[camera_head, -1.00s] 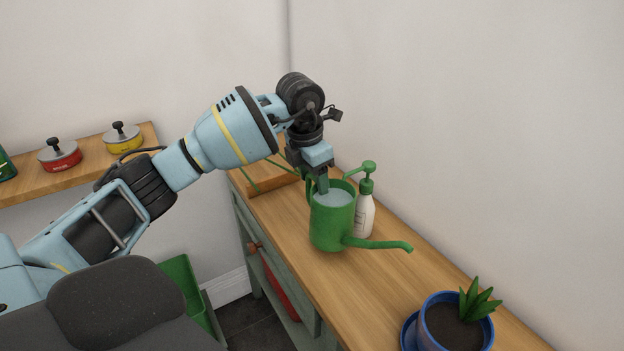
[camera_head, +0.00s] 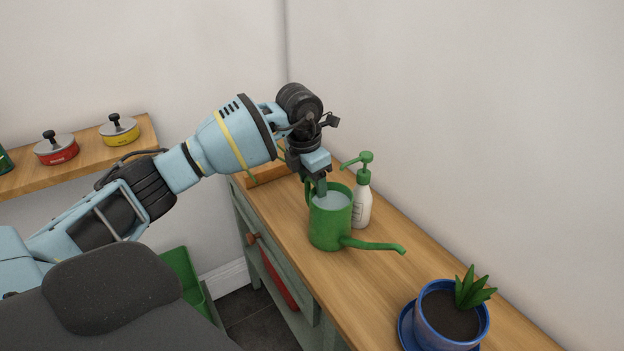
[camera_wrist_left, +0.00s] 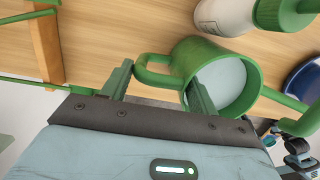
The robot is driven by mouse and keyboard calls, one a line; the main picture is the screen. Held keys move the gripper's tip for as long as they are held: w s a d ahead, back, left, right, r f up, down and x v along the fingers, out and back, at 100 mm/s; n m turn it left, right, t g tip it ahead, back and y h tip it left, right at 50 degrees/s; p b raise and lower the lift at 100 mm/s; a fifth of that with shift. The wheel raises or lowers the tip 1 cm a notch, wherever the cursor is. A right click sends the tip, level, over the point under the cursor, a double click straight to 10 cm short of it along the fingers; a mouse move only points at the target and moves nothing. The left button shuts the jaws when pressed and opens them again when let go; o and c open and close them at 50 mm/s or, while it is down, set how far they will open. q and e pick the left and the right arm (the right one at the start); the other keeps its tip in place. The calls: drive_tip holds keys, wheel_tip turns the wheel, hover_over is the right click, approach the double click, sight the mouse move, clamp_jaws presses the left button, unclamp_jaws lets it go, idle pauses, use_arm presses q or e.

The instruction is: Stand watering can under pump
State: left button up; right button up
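The green watering can (camera_head: 330,225) is upright on the wooden counter, its spout pointing right. Its opening shows a pale inside. The white pump bottle (camera_head: 361,208) stands close behind it, with a green pump head (camera_head: 364,160) whose nozzle points left. I cannot tell whether the nozzle is over the can's opening. My left gripper (camera_head: 318,186) is at the can's handle side. In the left wrist view its fingers (camera_wrist_left: 158,88) are apart, with the can's handle (camera_wrist_left: 150,72) between them; one finger overlaps the can's rim. My right gripper is not seen.
The counter (camera_head: 290,240) runs along the wall. A potted plant (camera_head: 450,315) on a blue saucer stands nearer, to the right. A wooden edge (camera_head: 268,175) lies behind the gripper. A shelf at left holds red (camera_head: 56,149) and yellow (camera_head: 119,130) lidded pots. Counter between can and plant is clear.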

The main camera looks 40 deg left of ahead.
use_arm(q)
drive_tip(key=o, duration=0.4)
drive_tip(key=shift+o, duration=0.2)
wheel_tip(320, 180, up, 12)
drive_tip(key=s, duration=0.1)
drive_tip(key=shift+s+a+r, duration=0.15)
drive_tip(key=shift+s+a, duration=0.15)
drive_tip(key=shift+s, duration=0.1)
